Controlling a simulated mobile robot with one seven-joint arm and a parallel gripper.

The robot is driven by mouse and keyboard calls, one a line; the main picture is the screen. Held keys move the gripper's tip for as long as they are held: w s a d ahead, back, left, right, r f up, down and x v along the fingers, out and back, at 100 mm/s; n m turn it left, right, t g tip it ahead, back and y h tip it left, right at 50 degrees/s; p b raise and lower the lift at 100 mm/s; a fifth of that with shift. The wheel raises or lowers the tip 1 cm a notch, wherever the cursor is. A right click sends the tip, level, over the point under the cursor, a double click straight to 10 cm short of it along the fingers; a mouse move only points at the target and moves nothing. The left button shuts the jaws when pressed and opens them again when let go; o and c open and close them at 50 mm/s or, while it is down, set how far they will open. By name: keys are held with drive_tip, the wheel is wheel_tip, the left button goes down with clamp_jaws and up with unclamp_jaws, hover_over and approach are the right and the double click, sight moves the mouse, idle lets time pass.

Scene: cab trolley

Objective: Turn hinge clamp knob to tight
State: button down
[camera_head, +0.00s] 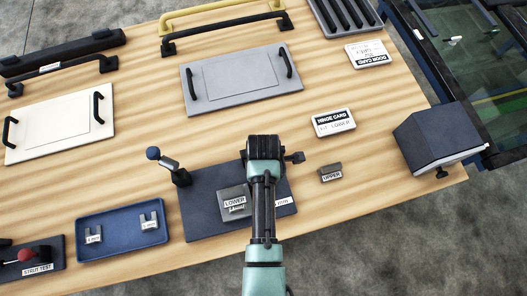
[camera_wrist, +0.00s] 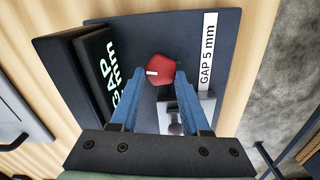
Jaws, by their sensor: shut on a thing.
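The red knob (camera_wrist: 160,72) shows in the wrist view, with a short white mark on its left side. It sits above the dark clamp plate (camera_wrist: 222,40), between the two blue fingertips of my gripper (camera_wrist: 162,82). My gripper is shut on the knob. In the head view my gripper (camera_head: 263,158) is over the dark plate (camera_head: 205,220), and the knob is hidden beneath it. A metal block (camera_wrist: 190,112) lies below the knob in the wrist view, partly behind the right finger. A white "GAP 5 mm" label (camera_wrist: 207,50) is right of the knob.
A lever with a blue ball (camera_head: 153,153) stands at the plate's left. The block marked "LOWER" (camera_head: 235,203) is on the plate, and the "UPPER" block (camera_head: 330,172) lies right of it. A blue tray (camera_head: 100,245) is left. A dark box (camera_head: 438,137) stands at the right edge.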

drive_tip(key=m+p, duration=0.2)
drive_tip(key=m, duration=0.3)
drive_tip(key=shift+w+r, duration=0.1)
drive_tip(key=shift+w, duration=0.05)
drive_tip(key=m+p, duration=0.1)
drive_tip(key=m, duration=0.4)
drive_tip(key=shift+w, duration=0.1)
drive_tip(key=m, duration=0.4)
drive_tip(key=shift+w+d+p, duration=0.1)
drive_tip(key=shift+d+p, duration=0.05)
drive_tip(key=shift+p, duration=0.25)
drive_tip(key=m, duration=0.5)
drive_tip(key=shift+d+p, duration=0.1)
drive_tip(key=shift+p, duration=0.2)
drive_tip(key=m, duration=0.4)
drive_tip(key=shift+d+m+p, duration=0.15)
drive_tip(key=shift+m+p, duration=0.15)
drive_tip(key=m, duration=0.3)
drive_tip(key=shift+m, duration=0.3)
drive_tip(key=m+p, duration=0.1)
drive_tip(key=m, duration=0.5)
drive_tip(key=shift+d+m, duration=0.15)
drive_tip(key=shift+m, duration=0.25)
drive_tip(key=shift+s, duration=0.2)
